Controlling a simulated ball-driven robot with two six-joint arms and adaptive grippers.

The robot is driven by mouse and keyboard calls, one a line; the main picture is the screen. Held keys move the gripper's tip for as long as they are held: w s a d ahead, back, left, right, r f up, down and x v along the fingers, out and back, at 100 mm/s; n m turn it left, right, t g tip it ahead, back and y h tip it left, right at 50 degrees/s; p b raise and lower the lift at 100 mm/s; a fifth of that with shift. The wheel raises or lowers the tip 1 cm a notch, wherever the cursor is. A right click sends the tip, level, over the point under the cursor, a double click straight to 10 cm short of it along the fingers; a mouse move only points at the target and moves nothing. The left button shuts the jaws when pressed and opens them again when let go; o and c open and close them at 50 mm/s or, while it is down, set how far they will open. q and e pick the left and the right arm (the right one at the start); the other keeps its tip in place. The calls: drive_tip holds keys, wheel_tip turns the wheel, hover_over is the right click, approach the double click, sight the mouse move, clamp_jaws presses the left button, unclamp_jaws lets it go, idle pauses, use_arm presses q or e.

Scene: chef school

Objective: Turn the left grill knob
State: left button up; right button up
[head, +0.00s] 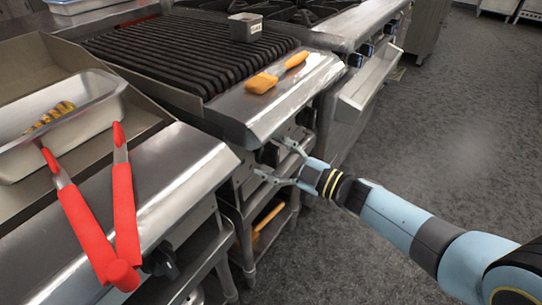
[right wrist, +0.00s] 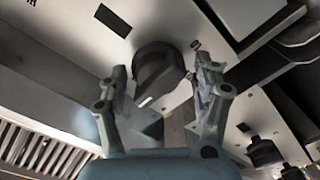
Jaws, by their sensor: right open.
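The grill (head: 200,55) with black ridged bars stands at the upper middle of the head view, its steel ledge (head: 290,95) in front. A dark round grill knob (right wrist: 158,68) shows on the pale front panel in the right wrist view; the head view does not show it clearly. My right gripper (head: 270,158) is open below the ledge, close to the grill front. In the right wrist view its fingers (right wrist: 160,80) stand on either side of the knob, with no clear contact visible. My left gripper is out of view.
An orange brush (head: 262,82) lies on the ledge and a small metal pan (head: 245,28) on the bars. Red tongs (head: 128,215) and a steel tray (head: 95,115) are at the left. The floor (head: 440,130) at right is clear.

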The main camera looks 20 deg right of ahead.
drive_tip(key=v, duration=1.1)
drive_tip(key=shift+s, duration=0.2)
drive_tip(key=shift+d, duration=0.15)
drive_tip(key=s+d+f+m+g+h, duration=0.2)
drive_tip(key=s+f+m+h, duration=0.25)
drive_tip(key=s+f, duration=0.55)
drive_tip(key=s+d+f+m+g+h, duration=0.1)
drive_tip(key=s+d+f+m+h, duration=0.25)
drive_tip(key=s+f+m, duration=0.6)
drive_tip(key=s+d+f+m+g+h, duration=0.1)
drive_tip(key=s+f+g, duration=0.4)
drive_tip(key=s, duration=0.7)
drive_tip(key=s+f+m+g+h, duration=0.1)
drive_tip(key=s+f+g+h, duration=0.1)
drive_tip(key=s+f+g, duration=0.3)
drive_tip(key=s+f, duration=0.4)
drive_tip(key=s, duration=0.3)
drive_tip(key=shift+s+d+f+h, duration=0.3)
drive_tip(key=shift+s+d+h, duration=0.05)
drive_tip(key=shift+d+h, duration=0.05)
